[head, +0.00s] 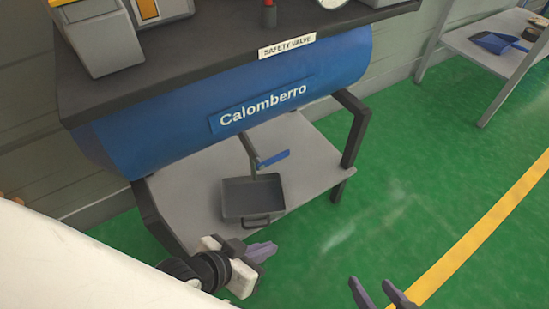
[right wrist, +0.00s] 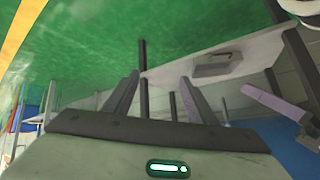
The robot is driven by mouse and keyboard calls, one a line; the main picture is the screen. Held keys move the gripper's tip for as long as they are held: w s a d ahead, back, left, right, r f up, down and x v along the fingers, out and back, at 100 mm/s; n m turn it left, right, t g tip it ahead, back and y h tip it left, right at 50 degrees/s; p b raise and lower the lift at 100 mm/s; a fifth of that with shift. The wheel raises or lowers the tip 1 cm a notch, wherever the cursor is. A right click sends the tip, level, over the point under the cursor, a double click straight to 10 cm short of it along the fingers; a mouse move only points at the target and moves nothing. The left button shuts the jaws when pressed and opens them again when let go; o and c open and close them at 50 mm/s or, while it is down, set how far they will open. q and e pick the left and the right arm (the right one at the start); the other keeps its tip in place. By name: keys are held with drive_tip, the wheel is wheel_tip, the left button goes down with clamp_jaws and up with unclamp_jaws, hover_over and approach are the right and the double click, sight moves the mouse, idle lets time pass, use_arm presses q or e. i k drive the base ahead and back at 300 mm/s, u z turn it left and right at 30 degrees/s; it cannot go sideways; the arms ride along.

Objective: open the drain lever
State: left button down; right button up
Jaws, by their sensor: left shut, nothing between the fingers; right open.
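The drain lever (head: 273,158) is a blue handle at the end of a thin grey drain pipe (head: 248,146) under the blue tank (head: 165,137). It points to the right, above a dark grey pan (head: 234,210). My left gripper (head: 270,248) is shut and empty, in front of and below the pan in the head view, apart from the lever. It also shows at the right of the right wrist view. My right gripper (head: 376,287) is open and empty at the bottom edge, well right of the lever. Its fingers (right wrist: 159,76) are spread in the right wrist view.
The pan stands on a grey lower shelf (head: 315,145) with a black leg (head: 352,130) at its right. A tabletop (head: 215,55) with a safety valve label lies above the tank. Another shelf (head: 485,52) holds a blue dustpan (head: 492,42). Green floor (head: 420,160) is clear at right.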

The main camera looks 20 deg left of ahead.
sight(260, 166)
drive_tip(key=z, duration=1.45)
drive_tip(key=i, duration=1.6)
drive_tip(key=u, duration=3.3)
